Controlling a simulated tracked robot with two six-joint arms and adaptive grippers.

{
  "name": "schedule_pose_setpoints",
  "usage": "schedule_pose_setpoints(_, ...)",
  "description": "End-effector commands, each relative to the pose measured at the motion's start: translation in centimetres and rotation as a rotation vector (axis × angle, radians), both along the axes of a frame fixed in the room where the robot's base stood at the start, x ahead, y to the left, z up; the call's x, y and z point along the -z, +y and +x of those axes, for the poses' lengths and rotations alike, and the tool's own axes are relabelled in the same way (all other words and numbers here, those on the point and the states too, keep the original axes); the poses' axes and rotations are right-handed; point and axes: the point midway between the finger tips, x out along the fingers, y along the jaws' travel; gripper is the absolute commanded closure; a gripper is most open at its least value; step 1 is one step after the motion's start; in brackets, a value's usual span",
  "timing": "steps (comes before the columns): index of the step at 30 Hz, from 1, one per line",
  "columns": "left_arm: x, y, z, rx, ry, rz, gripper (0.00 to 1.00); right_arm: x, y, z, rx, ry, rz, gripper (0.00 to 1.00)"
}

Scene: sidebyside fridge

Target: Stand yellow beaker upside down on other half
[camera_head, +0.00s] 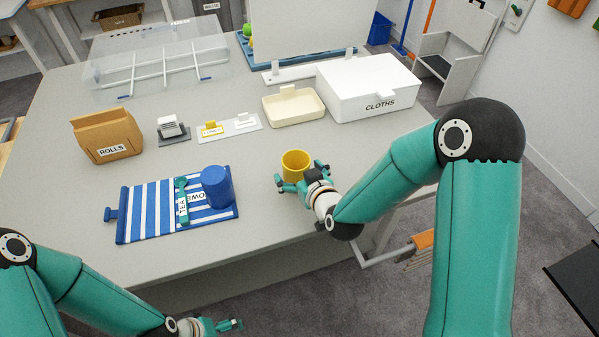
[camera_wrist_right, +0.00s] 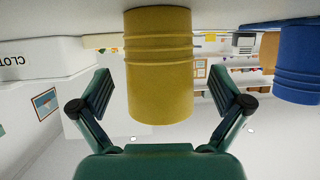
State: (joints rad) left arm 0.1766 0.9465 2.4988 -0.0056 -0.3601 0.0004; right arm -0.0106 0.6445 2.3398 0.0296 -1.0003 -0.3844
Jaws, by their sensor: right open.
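The yellow beaker (camera_head: 297,166) stands upright on the bare table, its open mouth facing up. My right gripper (camera_head: 301,176) is open, its fingers on either side of the beaker. In the right wrist view the yellow beaker (camera_wrist_right: 160,65) stands between the spread fingers of the right gripper (camera_wrist_right: 163,90), with gaps on both sides. A blue-and-white striped mat (camera_head: 150,212) lies to the left. My left gripper (camera_head: 228,325) is low, off the table's front edge.
A clear divided bin (camera_head: 150,65) is farther back. The table between mat and yellow beaker is clear.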

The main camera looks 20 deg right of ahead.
Motion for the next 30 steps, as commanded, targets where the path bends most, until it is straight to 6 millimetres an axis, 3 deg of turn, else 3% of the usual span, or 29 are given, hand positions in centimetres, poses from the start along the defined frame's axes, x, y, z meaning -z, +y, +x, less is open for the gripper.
schedule_pose_setpoints(8, -0.06, 0.0, -0.01, 0.0, 0.0, 0.0, 0.0, 0.19, 0.0, 0.33, 0.001, 0.0, 0.0, 0.0)
schedule_pose_setpoints(20, -0.08, -0.01, -0.01, 0.0, 0.0, 0.0, 0.0, 0.16, -0.04, 0.31, 0.002, 0.0, 0.0, 0.66)
schedule_pose_setpoints(30, -0.05, 0.0, -0.01, 0.0, 0.0, 0.0, 0.0, -0.17, -0.08, 0.33, 0.002, -0.002, 0.0, 0.66)
